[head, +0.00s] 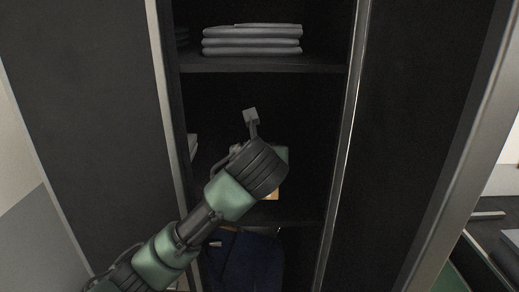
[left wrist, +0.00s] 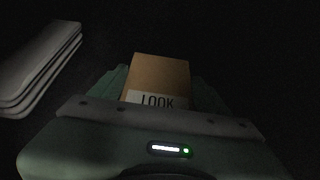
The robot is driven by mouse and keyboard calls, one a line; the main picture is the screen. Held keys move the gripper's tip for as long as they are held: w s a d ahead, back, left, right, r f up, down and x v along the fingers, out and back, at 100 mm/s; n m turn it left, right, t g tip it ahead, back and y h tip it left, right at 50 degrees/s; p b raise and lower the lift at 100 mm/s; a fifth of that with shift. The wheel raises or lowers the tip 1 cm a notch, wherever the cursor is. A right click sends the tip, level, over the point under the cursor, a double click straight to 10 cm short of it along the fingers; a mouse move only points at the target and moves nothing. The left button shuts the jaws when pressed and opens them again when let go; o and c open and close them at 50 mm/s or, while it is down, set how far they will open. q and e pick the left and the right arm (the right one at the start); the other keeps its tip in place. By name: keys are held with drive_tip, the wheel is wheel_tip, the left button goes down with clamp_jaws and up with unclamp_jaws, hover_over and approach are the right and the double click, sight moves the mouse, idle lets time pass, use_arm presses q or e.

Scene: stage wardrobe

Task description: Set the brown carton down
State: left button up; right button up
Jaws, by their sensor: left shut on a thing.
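The brown carton (left wrist: 160,75) is between the fingers of my left gripper (left wrist: 160,92) in the left wrist view, with a pale label reading "LOOK" on its near face. In the head view my left arm reaches into the middle compartment of the wardrobe, and my wrist hides the fingertips. Only a small piece of the carton (head: 273,194) shows below the wrist, just above the middle shelf (head: 295,219). I cannot tell whether its base touches the shelf. My right gripper is in neither view.
A grey folded stack (head: 252,40) lies on the shelf above. Dark blue clothing (head: 245,262) is below. Upright frame edges (head: 340,150) bound the opening.

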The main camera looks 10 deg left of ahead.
use_arm(q)
drive_tip(key=w+p, duration=0.1)
drive_tip(key=w, duration=0.1)
drive_tip(key=w+a, duration=0.1)
drive_tip(key=w, duration=0.2)
drive_tip(key=shift+r+p, duration=0.15)
drive_tip(key=shift+p, duration=0.25)
drive_tip(key=shift+w, duration=0.35)
drive_tip(key=shift+w+f+p, duration=0.1)
drive_tip(key=shift+f+p, duration=0.2)
drive_tip(key=shift+f, duration=0.1)
wheel_tip(320, 180, down, 2)
drive_tip(key=shift+f+p, duration=0.1)
drive_tip(key=shift+p, duration=0.6)
drive_tip(key=shift+a+f, duration=0.1)
drive_tip(key=shift+f, duration=0.25)
drive_tip(key=o, duration=1.7)
drive_tip(key=shift+f, duration=0.2)
drive_tip(key=shift+r, duration=0.15)
